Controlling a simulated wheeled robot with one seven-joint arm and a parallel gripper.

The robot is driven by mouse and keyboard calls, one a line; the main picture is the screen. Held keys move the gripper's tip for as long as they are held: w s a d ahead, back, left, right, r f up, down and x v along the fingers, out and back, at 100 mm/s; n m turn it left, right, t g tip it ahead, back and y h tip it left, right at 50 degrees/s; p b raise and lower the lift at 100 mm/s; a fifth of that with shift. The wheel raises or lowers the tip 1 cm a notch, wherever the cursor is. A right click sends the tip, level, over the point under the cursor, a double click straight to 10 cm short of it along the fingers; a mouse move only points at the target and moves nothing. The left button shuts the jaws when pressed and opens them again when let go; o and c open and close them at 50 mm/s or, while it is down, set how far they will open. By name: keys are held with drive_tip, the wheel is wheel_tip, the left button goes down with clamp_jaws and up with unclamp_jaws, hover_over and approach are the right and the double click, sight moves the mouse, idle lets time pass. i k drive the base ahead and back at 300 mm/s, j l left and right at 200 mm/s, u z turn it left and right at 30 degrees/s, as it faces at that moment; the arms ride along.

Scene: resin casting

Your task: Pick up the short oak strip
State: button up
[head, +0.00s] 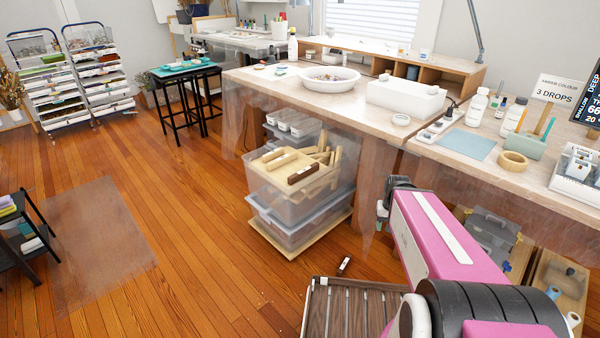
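A short pale strip (273,155) lies at the left of the pile, by a flat pale piece (283,161). A dark brown block (302,173) lies at the front. Longer pale strips (322,158) lean at the right. I cannot tell for sure which piece is the short oak strip. The end of my arm, with my gripper (383,210), is right of the bin and apart from it; its fingers cannot be made out.
The bin stands on another clear bin (290,233) on a wooden base. A plastic-draped workbench (260,92) is behind it. A small dark piece (344,265) lies on the floor, near a slatted brown surface (345,310). The floor left of the bins is clear up to a mat (100,245).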

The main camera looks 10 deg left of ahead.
sight(348, 259)
drive_tip(key=j+z, duration=0.2)
drive_tip(key=z, duration=0.25)
drive_tip(key=j+z, duration=0.2)
drive_tip(key=z, duration=0.25)
drive_tip(key=j+z, duration=0.2)
drive_tip(key=z, duration=0.25)
drive_tip(key=k+j+z, duration=0.15)
drive_tip(key=j+z, duration=0.3)
drive_tip(key=k+j+z, duration=0.15)
drive_tip(key=z, duration=0.3)
drive_tip(key=k+j+z, duration=0.25)
drive_tip(key=z, duration=0.15)
drive_tip(key=k+j+z, duration=0.2)
drive_tip(key=z, duration=0.25)
drive_tip(key=k+j+z, duration=0.2)
drive_tip(key=k+z, duration=0.25)
drive_tip(key=k, duration=0.2)
drive_tip(key=k+z, duration=0.45)
drive_tip(key=k, duration=0.15)
drive_tip(key=k+j+u, duration=0.1)
drive_tip(key=k+u, duration=0.3)
drive_tip(key=k, duration=0.15)
drive_tip(key=k+j+u, duration=0.3)
drive_tip(key=k+u, duration=0.15)
drive_tip(key=k+j+u, duration=0.4)
drive_tip(key=i, duration=0.3)
